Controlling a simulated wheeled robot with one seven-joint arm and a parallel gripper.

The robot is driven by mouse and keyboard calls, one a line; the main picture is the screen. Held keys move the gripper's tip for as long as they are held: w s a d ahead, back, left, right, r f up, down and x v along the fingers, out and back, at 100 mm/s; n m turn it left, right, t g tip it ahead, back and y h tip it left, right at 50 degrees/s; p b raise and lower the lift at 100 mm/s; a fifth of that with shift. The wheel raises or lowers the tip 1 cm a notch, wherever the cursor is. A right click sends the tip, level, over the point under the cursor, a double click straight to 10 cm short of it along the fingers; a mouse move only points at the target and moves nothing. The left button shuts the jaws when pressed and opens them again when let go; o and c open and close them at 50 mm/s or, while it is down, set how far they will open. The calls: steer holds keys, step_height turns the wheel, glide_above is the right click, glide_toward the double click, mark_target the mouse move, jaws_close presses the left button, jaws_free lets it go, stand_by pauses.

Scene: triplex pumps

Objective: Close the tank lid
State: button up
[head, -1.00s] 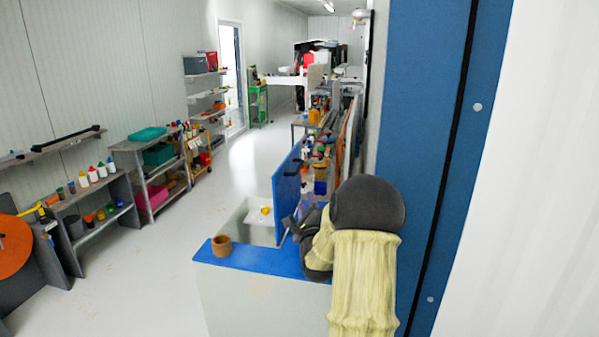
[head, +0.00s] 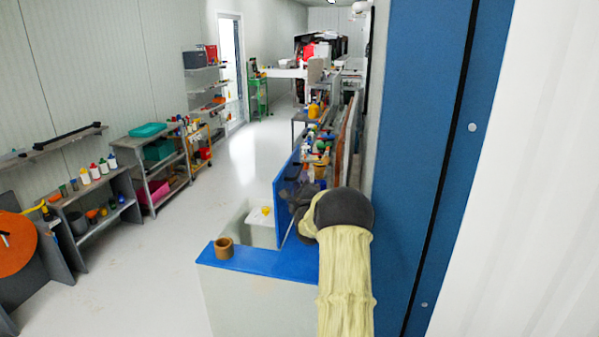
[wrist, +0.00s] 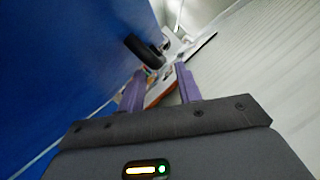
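The tank (head: 240,295) is a pale box with a blue top rim (head: 262,262) and an open top. Its blue lid (head: 282,200) stands raised at the right side of the opening. My arm and its dark wrist cover part of the lid in the head view, and my fingertips are hidden there. In the wrist view the lid's blue face (wrist: 60,70) fills the left side, with a black handle (wrist: 145,52) beyond the fingers. My gripper (wrist: 160,85) has its two purple fingers apart, with nothing visibly held between them. Contact with the lid cannot be told.
A brown pot (head: 223,247) stands on the tank rim's left corner. A yellow item (head: 265,211) shows within the opening. A blue wall panel (head: 430,150) is close on the right. The floor (head: 150,270) left of the tank is clear, with shelves beyond.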

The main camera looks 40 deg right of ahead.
mark_target(299, 172)
steer(key=shift+p+x, duration=0.7)
steer(key=shift+x, duration=1.3)
jaws_close()
